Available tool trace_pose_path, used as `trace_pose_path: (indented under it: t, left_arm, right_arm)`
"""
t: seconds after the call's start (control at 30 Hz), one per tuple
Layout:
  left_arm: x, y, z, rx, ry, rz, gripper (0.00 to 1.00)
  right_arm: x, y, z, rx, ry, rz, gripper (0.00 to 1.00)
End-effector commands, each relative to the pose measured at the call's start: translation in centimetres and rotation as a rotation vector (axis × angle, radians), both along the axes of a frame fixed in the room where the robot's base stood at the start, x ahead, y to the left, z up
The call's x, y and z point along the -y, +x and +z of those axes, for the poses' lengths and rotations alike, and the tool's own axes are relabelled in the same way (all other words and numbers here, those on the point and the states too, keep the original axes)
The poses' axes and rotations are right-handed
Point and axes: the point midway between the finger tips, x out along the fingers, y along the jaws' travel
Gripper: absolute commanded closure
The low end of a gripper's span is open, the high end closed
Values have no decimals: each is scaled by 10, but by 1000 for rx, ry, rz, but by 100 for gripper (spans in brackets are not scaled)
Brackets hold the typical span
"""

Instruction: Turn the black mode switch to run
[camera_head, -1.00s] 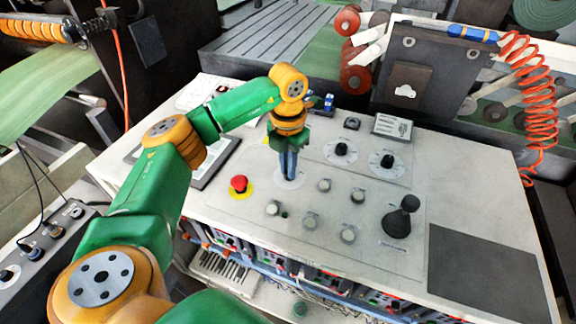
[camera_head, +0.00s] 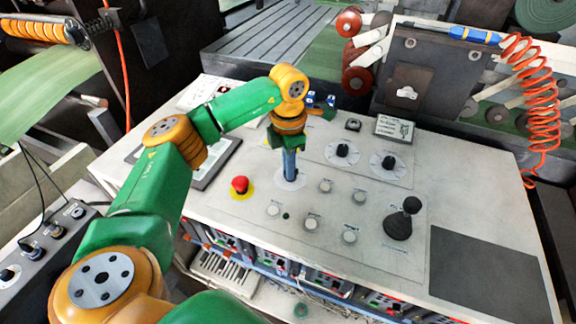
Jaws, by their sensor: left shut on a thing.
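The control panel (camera_head: 330,258) is a pale sloped desk with knobs and buttons. My left gripper (camera_head: 290,174) points straight down onto a round pale dial plate (camera_head: 300,181), left of the two black knobs. Its fingers are shut at that dial, and the black mode switch there is hidden by them. The switch's pointer and the dial's markings cannot be read. My right gripper is not in view.
A red mushroom button (camera_head: 240,184) on a yellow ring is close left of the gripper. Two black knobs (camera_head: 343,151) (camera_head: 388,162), several grey buttons (camera_head: 325,186) and a black joystick (camera_head: 402,220) lie to the right. A dark mat (camera_head: 485,270) covers the right front.

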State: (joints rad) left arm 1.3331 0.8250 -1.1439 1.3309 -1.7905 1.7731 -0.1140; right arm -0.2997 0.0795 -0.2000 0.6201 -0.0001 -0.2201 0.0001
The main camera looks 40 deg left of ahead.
Motion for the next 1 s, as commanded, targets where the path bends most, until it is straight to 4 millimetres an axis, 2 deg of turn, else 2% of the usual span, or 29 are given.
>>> trace_pose_path:
  t: [0.3,0.33,0.4,0.43,0.73,1.0]
  left_arm:
    - [1,1,1,5,-2,-3,100]
    - [1,1,1,5,-2,-3,80]
    - [0,1,1,4,-1,-3,61]
    - [0,1,1,4,-1,-3,57]
    - [0,1,3,3,-1,-2,57]
    - [1,2,56,7,-2,-3,57]
  right_arm:
    - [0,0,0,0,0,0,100]
    - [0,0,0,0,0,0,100]
    - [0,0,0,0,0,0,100]
    - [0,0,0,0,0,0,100]
    - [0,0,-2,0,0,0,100]
    - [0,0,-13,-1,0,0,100]
